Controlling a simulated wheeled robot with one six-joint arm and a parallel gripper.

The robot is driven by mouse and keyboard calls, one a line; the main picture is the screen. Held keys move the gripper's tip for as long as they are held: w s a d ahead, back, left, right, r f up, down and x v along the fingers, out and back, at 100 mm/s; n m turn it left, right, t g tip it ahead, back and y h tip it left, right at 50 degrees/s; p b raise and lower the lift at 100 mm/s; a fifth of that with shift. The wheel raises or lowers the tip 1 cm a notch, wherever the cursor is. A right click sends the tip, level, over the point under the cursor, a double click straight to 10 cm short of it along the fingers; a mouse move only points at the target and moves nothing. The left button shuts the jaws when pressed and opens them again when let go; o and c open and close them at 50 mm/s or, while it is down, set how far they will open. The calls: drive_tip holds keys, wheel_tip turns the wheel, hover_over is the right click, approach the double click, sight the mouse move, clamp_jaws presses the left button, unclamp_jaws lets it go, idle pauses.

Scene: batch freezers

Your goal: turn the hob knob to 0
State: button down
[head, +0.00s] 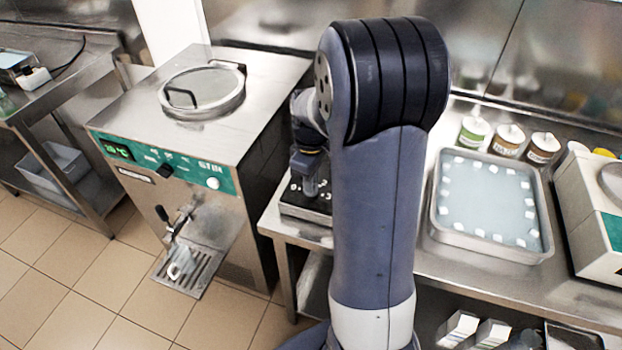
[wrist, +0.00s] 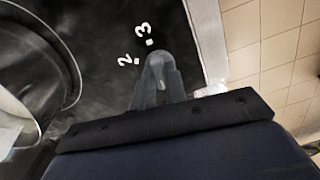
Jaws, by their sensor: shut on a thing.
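The hob (wrist: 95,95) is a black panel with white digits, and its dark top also shows in the head view (head: 305,203), partly behind my arm. In the wrist view the digits 2 and 3 with their dots stand just above my gripper (wrist: 157,72). My gripper is shut on the hob knob, which is mostly hidden between the grey fingers; I cannot read its pointer. In the head view my gripper (head: 311,186) points down at the hob's front part.
A round metal vessel (wrist: 70,60) stands left of the fingers in the wrist view. A batch freezer (head: 190,150) stands left of the hob. Right of my arm are a metal tray (head: 440,222) with small white blocks, several jars (head: 473,133) and a white-and-green appliance (head: 590,205).

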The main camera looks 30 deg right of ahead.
drive_tip(key=shift+n, duration=0.7)
drive_tip(key=c, duration=1.4)
unclamp_jaws()
drive_tip(key=shift+c, duration=0.2)
drive_tip(key=shift+r, duration=0.1)
wheel_tip(320, 180, up, 11)
drive_tip(key=shift+f+b, duration=0.2)
drive_tip(key=shift+b, duration=0.15)
